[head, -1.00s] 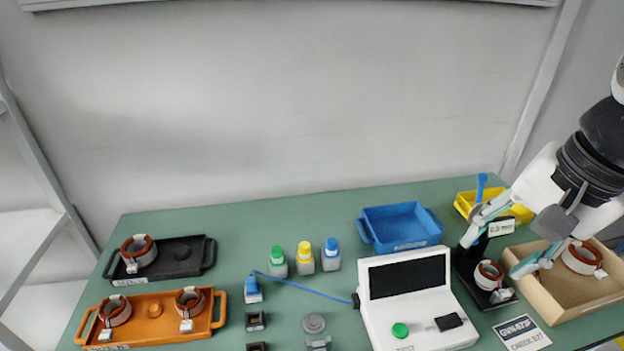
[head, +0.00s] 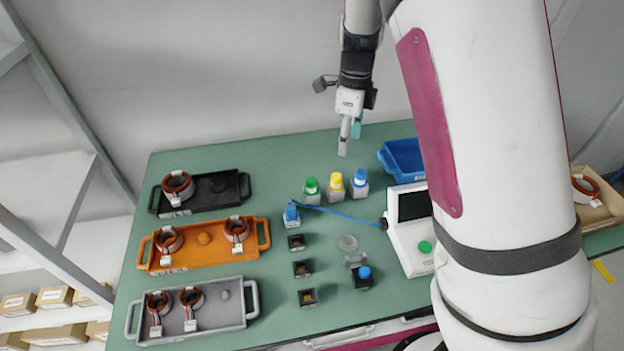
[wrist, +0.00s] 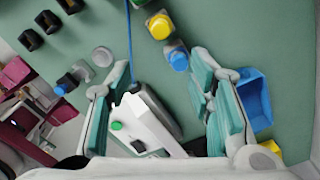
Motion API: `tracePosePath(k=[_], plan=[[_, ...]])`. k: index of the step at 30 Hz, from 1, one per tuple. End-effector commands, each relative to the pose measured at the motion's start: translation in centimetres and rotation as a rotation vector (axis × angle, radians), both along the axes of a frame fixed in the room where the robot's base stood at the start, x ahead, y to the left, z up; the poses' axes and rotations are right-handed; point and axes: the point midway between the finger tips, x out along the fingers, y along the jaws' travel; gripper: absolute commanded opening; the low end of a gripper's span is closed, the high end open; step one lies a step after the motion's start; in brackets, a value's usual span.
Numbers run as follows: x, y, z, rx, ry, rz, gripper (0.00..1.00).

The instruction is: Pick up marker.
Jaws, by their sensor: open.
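I cannot tell for certain which object is the marker. Three small capped bottles stand in a row at the middle back of the green table: green-capped (head: 311,191), yellow-capped (head: 336,187) and blue-capped (head: 359,184). The wrist view shows the yellow-capped (wrist: 160,26) and blue-capped (wrist: 177,57) bottles; the green-capped one is not clearly seen. My gripper (head: 350,140) hangs fingers down above the back of the table, behind the bottles in the head view. In the wrist view my gripper (wrist: 160,68) is open and empty, with the blue-capped bottle near its right fingertip.
A white tester (head: 408,230) and blue bin (head: 402,160) stand right of the bottles, partly hidden by my arm. Black (head: 228,190), orange (head: 200,256) and grey (head: 230,313) trays are at left. A blue cable (head: 340,215) runs in front of the bottles.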

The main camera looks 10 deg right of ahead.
Motion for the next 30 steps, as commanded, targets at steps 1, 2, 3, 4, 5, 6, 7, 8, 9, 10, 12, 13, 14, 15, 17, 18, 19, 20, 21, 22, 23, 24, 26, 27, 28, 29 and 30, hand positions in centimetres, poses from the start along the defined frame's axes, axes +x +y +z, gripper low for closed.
tracePosePath(k=[1, 2, 3, 4, 5, 6, 7, 8, 9, 10, 12, 13, 14, 15, 17, 18, 19, 20, 21, 22, 23, 24, 26, 27, 28, 29, 30], plan=[[0.2, -0.1, -0.4, -0.010, 0.004, -0.025, 0.48], [0.3, -0.2, -0.5, -0.014, 0.004, -0.038, 0.48], [0.4, -0.2, -0.7, -0.016, 0.005, -0.049, 0.48], [0.5, -0.2, -0.9, -0.018, 0.005, -0.055, 0.48], [0.5, -0.2, -1.1, -0.020, 0.006, -0.060, 0.48], [0.5, -0.2, -1.5, -0.021, 0.007, -0.063, 0.48], [0.5, -0.2, -1.9, -0.022, 0.007, -0.063, 0.48], [0.5, -0.2, -2.3, -0.021, 0.008, -0.063, 0.48], [0.5, -0.2, -3.0, -0.020, 0.008, -0.064, 0.48], [0.4, -0.2, -3.6, -0.020, 0.010, -0.063, 0.48], [0.5, -0.2, -5.0, -0.021, 0.009, -0.062, 0.48], [0.4, -0.2, -5.6, -0.020, 0.010, -0.063, 0.48], [0.5, -0.2, -6.1, -0.020, 0.008, -0.062, 0.48], [0.4, -0.2, -6.8, -0.020, 0.010, -0.062, 0.48], [0.5, -0.2, -7.7, -0.020, 0.007, -0.062, 0.48], [0.5, -0.2, -8.2, -0.020, 0.007, -0.061, 0.48], [0.5, -0.2, -8.6, -0.019, 0.008, -0.060, 0.48], [0.5, -0.2, -8.8, -0.020, 0.007, -0.060, 0.48], [0.5, -0.2, -9.1, -0.019, 0.006, -0.060, 0.48], [0.5, -0.2, -9.2, -0.019, 0.006, -0.060, 0.48], [0.5, -0.2, -9.3, -0.019, 0.006, -0.060, 0.48], [0.5, -0.1, -9.5, -0.019, 0.006, -0.060, 0.48], [0.4, -0.1, -10.0, -0.020, 0.007, -0.061, 0.48], [0.4, -0.1, -10.5, -0.020, 0.007, -0.060, 0.48], [0.4, -0.1, -10.9, -0.020, 0.007, -0.060, 0.48], [0.3, 0.0, -11.3, -0.019, 0.009, -0.059, 0.48], [0.3, -0.1, -11.9, -0.019, 0.009, -0.060, 0.48]])
